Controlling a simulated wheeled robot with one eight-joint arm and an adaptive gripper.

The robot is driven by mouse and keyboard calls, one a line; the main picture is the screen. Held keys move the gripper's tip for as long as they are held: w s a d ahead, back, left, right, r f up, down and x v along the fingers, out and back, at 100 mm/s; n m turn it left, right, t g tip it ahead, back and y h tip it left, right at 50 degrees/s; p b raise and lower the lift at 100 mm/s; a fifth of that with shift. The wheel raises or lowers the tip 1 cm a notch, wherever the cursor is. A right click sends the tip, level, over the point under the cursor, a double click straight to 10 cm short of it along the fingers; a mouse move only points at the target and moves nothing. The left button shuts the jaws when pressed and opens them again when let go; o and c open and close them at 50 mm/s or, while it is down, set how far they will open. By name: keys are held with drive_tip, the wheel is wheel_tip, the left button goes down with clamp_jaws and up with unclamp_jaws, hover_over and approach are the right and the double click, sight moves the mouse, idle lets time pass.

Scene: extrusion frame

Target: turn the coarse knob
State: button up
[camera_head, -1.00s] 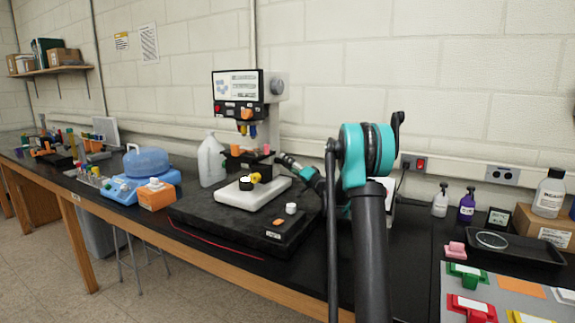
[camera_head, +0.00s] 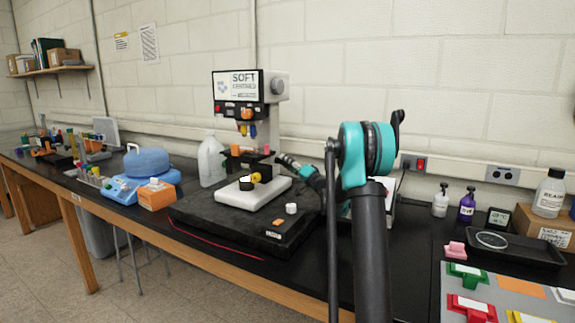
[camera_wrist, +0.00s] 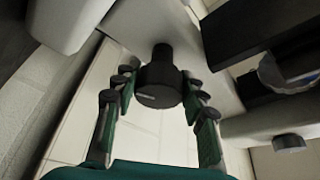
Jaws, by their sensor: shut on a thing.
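In the wrist view, the coarse knob (camera_wrist: 159,84) is a black stepped cylinder on a pale grey body. My gripper (camera_wrist: 159,90) is shut on it, with its dark-tipped teal fingers on the knob's two sides. In the head view, the machine (camera_head: 240,95) with a screen stands on the bench. The end of my arm reaches toward its lower right side. My gripper's fingers and the held knob cannot be made out clearly there.
A white slab (camera_head: 238,199) on a black base (camera_head: 220,218) lies before the machine. A white jug (camera_head: 211,160) stands left of it. A grey round knob (camera_wrist: 289,143) and dark parts (camera_wrist: 250,30) are close on the wrist view's right. The wall is close behind.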

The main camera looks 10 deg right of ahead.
drive_tip(key=shift+m+h, duration=0.3)
drive_tip(key=shift+m, duration=0.5)
drive_tip(key=o, duration=1.2)
drive_tip(key=shift+c, duration=0.2)
drive_tip(key=shift+s+d, duration=0.1)
drive_tip(key=v, duration=1.1)
drive_tip(key=shift+s+d+f, duration=0.1)
drive_tip(key=shift+s+d, duration=0.15)
drive_tip(key=shift+s, duration=0.05)
